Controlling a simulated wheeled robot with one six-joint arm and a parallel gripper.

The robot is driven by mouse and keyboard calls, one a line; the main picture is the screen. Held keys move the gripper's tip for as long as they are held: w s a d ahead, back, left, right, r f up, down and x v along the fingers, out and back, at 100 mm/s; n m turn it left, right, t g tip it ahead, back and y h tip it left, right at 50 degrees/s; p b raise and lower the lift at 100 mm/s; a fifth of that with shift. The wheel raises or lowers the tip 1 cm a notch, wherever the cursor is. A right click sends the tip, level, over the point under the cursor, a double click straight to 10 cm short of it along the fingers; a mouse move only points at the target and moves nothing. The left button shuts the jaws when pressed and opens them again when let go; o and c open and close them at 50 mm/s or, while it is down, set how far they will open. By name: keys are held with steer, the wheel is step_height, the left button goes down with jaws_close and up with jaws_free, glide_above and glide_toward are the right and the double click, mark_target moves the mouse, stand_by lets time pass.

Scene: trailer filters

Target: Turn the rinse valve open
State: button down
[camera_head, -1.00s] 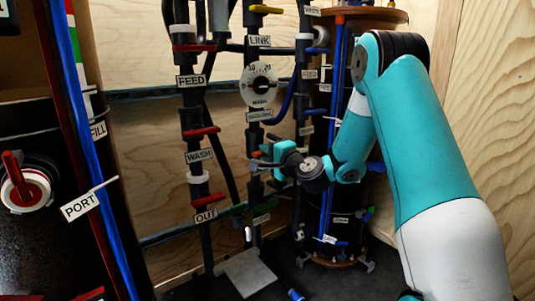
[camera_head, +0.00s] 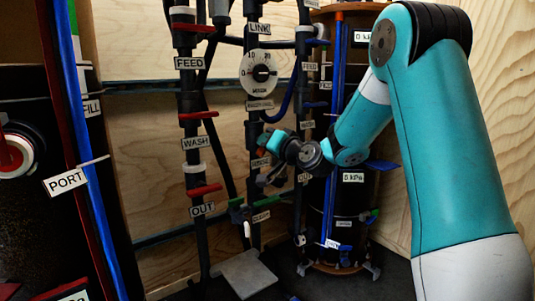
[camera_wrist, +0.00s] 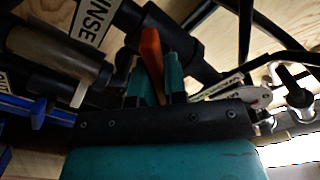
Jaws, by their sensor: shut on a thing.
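The rinse valve's orange handle (camera_wrist: 151,52) stands between the teal fingers of my gripper (camera_wrist: 155,84) in the wrist view, leaning slightly left at its top. The gripper is shut on it. A RINSE label (camera_wrist: 96,18) hangs at the upper left, beside the dark pipe. In the head view my gripper (camera_head: 270,139) is at the middle pipe, below the round dial. There the handle is mostly hidden by the fingers, and its exact angle cannot be told.
The round dial (camera_head: 259,72) is above my gripper. Red-handled valves with FEED, WASH (camera_head: 194,143) and OUT labels line the left pipe. A dark cylinder with blue tubes (camera_head: 335,130) stands close on the right, behind my arm. A grey plate (camera_head: 247,274) lies below.

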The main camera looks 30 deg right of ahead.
steer(key=n+b, duration=0.5)
steer(key=shift+f, duration=0.25)
steer(key=shift+r+n+b, duration=0.15)
steer(key=shift+n+b, duration=0.9)
steer(key=shift+n, duration=0.35)
steer(key=c, duration=1.2)
jaws_free()
steer(key=shift+o, duration=0.2)
steer(key=shift+r, duration=0.1)
steer(key=s+p, duration=0.1)
steer(key=s, duration=1.6)
steer(key=shift+s+d, duration=0.25)
